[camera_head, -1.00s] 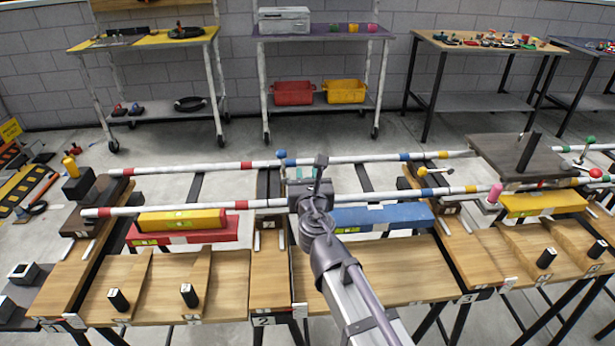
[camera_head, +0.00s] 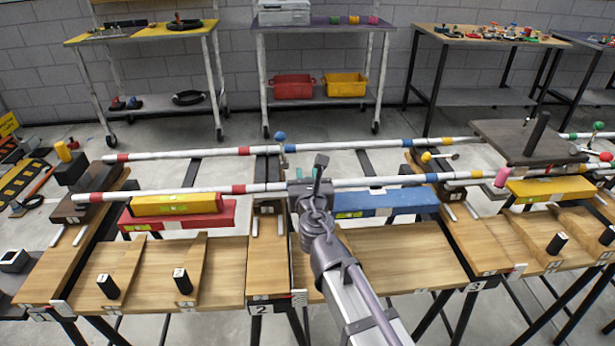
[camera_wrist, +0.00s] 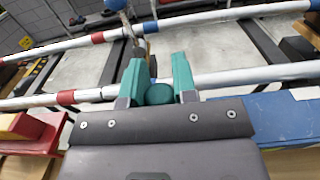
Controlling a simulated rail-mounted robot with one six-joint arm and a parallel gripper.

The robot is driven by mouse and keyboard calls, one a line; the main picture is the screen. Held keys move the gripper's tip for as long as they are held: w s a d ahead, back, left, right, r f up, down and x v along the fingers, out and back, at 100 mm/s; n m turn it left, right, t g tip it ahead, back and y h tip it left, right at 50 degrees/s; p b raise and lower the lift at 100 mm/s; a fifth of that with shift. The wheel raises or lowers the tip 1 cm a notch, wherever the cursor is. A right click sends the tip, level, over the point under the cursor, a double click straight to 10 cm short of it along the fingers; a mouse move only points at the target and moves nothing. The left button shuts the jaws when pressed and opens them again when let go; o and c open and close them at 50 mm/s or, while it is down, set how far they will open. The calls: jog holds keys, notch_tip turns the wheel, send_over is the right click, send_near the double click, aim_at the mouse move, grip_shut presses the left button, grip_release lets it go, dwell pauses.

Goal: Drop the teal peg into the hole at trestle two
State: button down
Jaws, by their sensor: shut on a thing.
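My gripper (camera_head: 318,180) is over the near striped pipe, just right of trestle two (camera_head: 268,275), whose front bears the label 2. In the wrist view my gripper (camera_wrist: 158,68) has teal fingers closed around the teal peg (camera_wrist: 160,94), whose round end shows between them. In the head view the peg cannot be told apart from the gripper. A pin with a blue ball (camera_head: 280,136) stands at the far part of trestle two, by the far pipe. The hole at trestle two cannot be made out in either view.
Two striped pipes (camera_head: 210,191) cross the trestles. A yellow level (camera_head: 180,204) on a red one lies left, a blue level (camera_head: 385,203) right. A pin with a yellow ball (camera_head: 426,157) and a pink cylinder (camera_head: 501,178) stand near trestle three (camera_head: 470,265).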

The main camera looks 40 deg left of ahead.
jog(key=c, duration=0.8)
grip_release()
jog(key=v, duration=1)
jog(key=shift+s+d, duration=0.25)
jog(key=shift+s, duration=0.05)
